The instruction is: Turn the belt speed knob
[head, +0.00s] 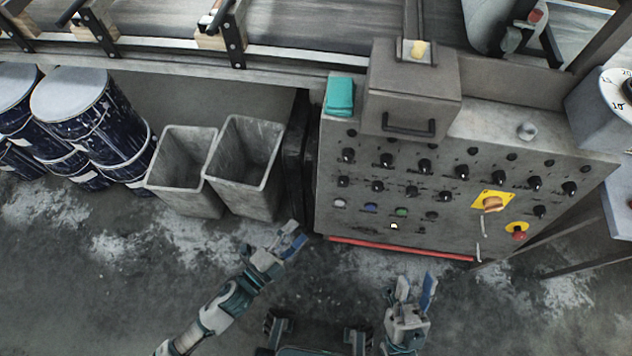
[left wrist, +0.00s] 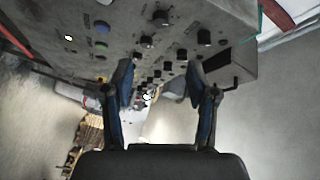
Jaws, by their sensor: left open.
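A grey control panel (head: 335,212) carries rows of black knobs. I cannot read the labels, so I cannot tell which is the belt speed knob. One black knob (head: 348,155) sits at the upper left; another (head: 343,182) is below it. My left gripper (head: 291,238) is open and empty, left of the panel's lower left corner and apart from it. In the left wrist view its two blue-padded fingers (left wrist: 160,75) point at the panel, with a black knob (left wrist: 204,37) beyond them. My right gripper (head: 415,288) is open and empty below the panel's lower edge.
A lidded box (head: 405,85) and a teal cloth (head: 340,92) lie on top of the panel. A yellow-plated orange switch (head: 492,203) and red button (head: 518,235) are at right. Grey bins (head: 265,190) and blue drums (head: 110,125) stand left. The conveyor (head: 330,30) runs behind.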

